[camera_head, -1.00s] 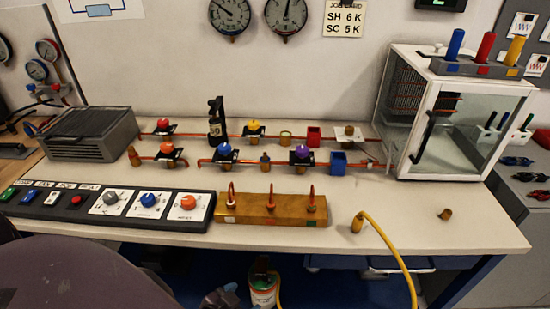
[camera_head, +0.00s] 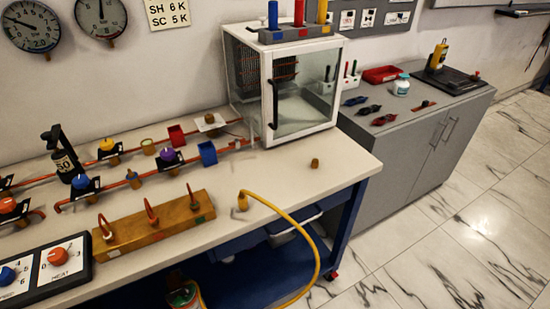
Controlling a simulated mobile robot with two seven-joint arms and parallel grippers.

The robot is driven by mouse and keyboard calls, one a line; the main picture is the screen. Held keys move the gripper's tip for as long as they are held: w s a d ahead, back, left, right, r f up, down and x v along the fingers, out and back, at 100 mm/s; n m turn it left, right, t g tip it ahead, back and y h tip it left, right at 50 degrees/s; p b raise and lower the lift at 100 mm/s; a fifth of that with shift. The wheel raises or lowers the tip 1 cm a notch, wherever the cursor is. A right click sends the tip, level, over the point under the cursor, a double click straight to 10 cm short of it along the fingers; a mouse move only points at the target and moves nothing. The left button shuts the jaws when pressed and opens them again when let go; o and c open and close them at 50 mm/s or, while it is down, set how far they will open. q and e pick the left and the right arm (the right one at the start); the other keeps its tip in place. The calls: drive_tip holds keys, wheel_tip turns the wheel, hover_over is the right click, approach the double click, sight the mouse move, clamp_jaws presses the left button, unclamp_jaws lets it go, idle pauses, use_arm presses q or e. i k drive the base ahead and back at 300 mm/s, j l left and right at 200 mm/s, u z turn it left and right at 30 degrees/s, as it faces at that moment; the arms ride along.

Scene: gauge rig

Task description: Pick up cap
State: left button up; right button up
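A small brass cap (camera_head: 315,163) lies by itself on the white bench top (camera_head: 290,182), right of the yellow hose's end fitting and in front of the glass-fronted box. It looks like a short cylinder, too small to make out detail. Another small brass piece (camera_head: 210,119) sits on a white plate behind the blue block; I cannot tell whether it is also a cap. Neither of my grippers shows in the head view.
A yellow hose (camera_head: 295,225) runs from the bench over its front edge. The glass-fronted box (camera_head: 305,100) stands behind the cap. A grey cabinet (camera_head: 415,140) stands right. Bench around the cap is clear.

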sight(315, 163)
drive_tip(key=l+u, duration=0.1)
drive_tip(key=u, duration=0.35)
drive_tip(key=l+u, duration=0.15)
drive_tip(key=u, duration=0.3)
drive_tip(key=l+u, duration=0.55)
drive_tip(key=l, duration=0.3)
drive_tip(key=l+u, duration=0.1)
drive_tip(key=l, duration=0.35)
drive_tip(key=k+l+u, duration=0.1)
drive_tip(key=l, duration=0.3)
